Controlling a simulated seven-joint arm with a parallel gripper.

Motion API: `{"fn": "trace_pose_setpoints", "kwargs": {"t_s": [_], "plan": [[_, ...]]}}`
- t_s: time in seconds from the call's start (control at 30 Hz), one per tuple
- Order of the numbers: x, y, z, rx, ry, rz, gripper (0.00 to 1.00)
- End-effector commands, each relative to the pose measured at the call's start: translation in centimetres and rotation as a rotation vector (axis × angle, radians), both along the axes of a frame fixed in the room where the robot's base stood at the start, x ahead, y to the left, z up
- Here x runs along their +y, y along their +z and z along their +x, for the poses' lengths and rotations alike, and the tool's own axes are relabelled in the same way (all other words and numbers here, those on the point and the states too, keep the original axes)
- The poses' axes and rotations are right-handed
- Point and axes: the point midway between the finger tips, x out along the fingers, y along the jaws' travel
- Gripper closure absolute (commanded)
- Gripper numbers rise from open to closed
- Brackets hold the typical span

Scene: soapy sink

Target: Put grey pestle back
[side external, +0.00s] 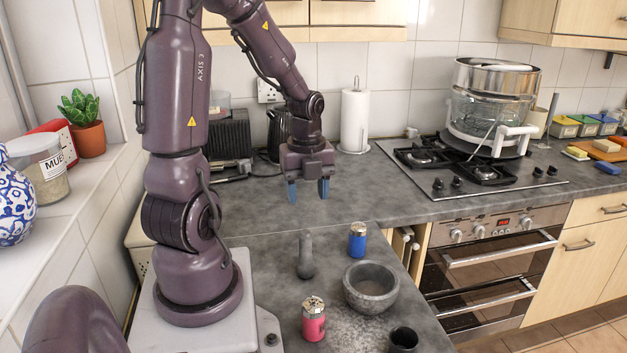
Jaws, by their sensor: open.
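The grey pestle (305,257) stands upright on the grey worktop, its wider end down. The grey stone mortar (371,288) sits to its right and nearer the camera; its bowl looks empty. My gripper (308,191) hangs above the worktop with its blue fingers pointing down, spread apart and empty. In the picture it is above and behind the pestle, not touching it.
A blue can (357,240) stands close right of the pestle, behind the mortar. A pink can (313,319) and a dark cup (403,340) stand in front. A paper towel roll (355,120), kettle (277,135) and hob (470,165) are farther back. The worktop left of the pestle is clear.

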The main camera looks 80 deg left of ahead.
Motion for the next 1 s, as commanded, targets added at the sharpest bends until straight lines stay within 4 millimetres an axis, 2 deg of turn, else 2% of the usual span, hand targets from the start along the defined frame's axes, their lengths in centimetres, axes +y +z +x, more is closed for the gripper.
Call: {"fn": "trace_pose_setpoints", "kwargs": {"t_s": [0.17,0.3,0.47,0.6,0.8,1.0], "plan": [[-3.5,3.9,2.0,-0.078,0.264,0.075,0.46],[-7.7,7.5,3.0,-0.202,0.571,0.08,0.46],[-12.5,11.1,2.7,-0.344,0.919,-0.024,0.46],[-16.0,13.3,1.5,-0.411,1.186,-0.181,0.46],[-18.6,14.9,0.1,-0.411,1.42,-0.353,0.46],[-19.1,15.1,-0.3,-0.401,1.479,-0.393,0.46]]}}
